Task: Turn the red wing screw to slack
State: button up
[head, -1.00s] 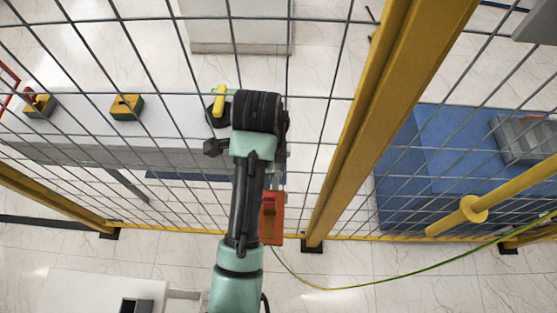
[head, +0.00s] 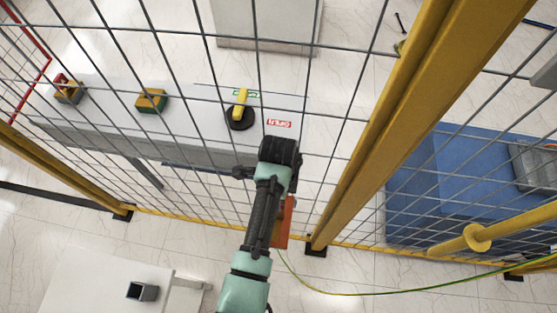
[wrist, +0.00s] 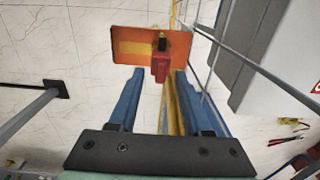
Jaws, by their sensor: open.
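The red wing screw (wrist: 160,68) shows in the wrist view, on the lower edge of an orange plate (wrist: 135,48) with a yellow stripe. A small dark piece sits just above it. My gripper (wrist: 159,78) is open, with one blue finger to the left of the red screw and one to the right. Gaps show on both sides, and I cannot tell how far ahead of the fingertips the screw is. In the head view the orange plate (head: 285,225) shows beside my arm. My fingers and the screw are hidden there.
A yellow post (head: 390,130) and wire mesh fence (head: 200,180) stand close to my arm. Behind the mesh, a grey bench (head: 190,115) carries a yellow-handled switch (head: 240,105) and two small boxes. A green-yellow cable (head: 370,293) runs along the floor.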

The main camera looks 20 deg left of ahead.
jog(key=shift+f, duration=0.65)
grip_shut()
